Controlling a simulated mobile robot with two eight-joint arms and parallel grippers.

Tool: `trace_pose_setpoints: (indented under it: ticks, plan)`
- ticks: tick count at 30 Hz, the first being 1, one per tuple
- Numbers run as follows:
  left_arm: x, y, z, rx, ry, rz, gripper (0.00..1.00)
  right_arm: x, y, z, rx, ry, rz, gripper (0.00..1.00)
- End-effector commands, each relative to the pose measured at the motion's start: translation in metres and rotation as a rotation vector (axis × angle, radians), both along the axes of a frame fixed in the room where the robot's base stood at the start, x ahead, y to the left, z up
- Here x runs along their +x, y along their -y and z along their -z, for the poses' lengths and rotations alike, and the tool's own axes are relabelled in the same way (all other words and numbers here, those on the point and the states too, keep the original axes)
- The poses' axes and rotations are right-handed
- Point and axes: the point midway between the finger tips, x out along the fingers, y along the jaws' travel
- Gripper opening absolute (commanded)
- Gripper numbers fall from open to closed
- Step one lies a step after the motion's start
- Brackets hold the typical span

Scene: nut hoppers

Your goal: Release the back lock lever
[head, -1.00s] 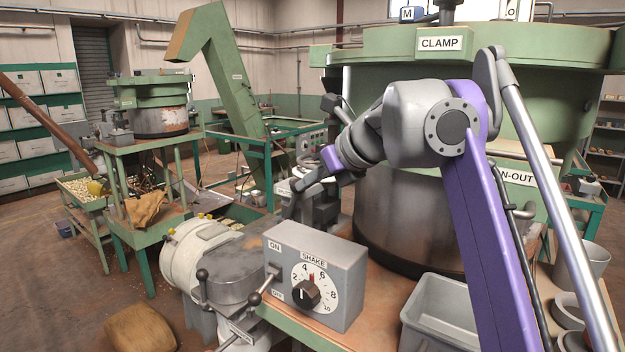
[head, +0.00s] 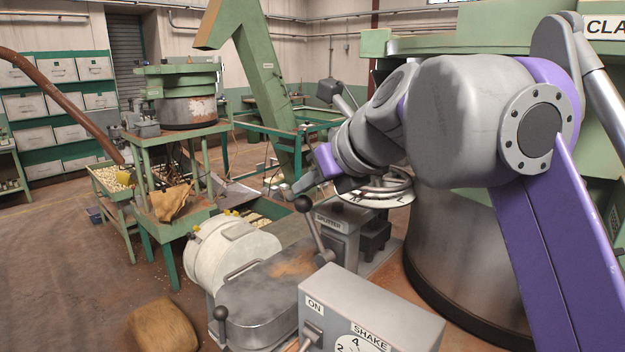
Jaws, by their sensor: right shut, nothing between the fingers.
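A lever with a dark ball knob (head: 303,204) leans up and left from its pivot beside the grey box marked SPLITTER (head: 335,232). A second dark knob (head: 220,314) stands at the near left edge of a grey metal cover (head: 268,295). No label in view tells which is the back lock lever. My right gripper (head: 287,190) is shut and empty. In the picture its fingertips lie just above the upper knob; whether they touch it I cannot tell. My left gripper is out of view.
A SHAKE control box (head: 365,312) stands in the near foreground, cut off by the bottom edge. A handwheel (head: 378,192) and a large green and steel hopper (head: 460,265) sit to the right. A sack (head: 162,327) lies on the floor at left, with open floor around it.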

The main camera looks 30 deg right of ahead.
Motion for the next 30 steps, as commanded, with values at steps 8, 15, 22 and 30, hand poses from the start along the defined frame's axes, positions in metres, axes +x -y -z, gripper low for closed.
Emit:
trace_pose_setpoints:
  ticks: [8, 15, 22, 30]
  plan:
    - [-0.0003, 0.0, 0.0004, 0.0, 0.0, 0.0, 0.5, 0.005, -0.0029, 0.0032, 0.001, 0.0, 0.0, 0.0]
    - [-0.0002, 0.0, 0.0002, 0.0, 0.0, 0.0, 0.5, 0.0058, -0.0033, 0.0037, 0.001, -0.001, 0.0, 0.0]
    - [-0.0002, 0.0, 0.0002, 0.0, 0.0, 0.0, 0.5, 0.0058, -0.0033, 0.0036, 0.001, 0.0, 0.0, 0.0]
    - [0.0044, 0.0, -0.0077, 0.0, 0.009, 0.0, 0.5, 0.0065, -0.0013, -0.004, 0.001, 0.002, -0.002, 0.0]
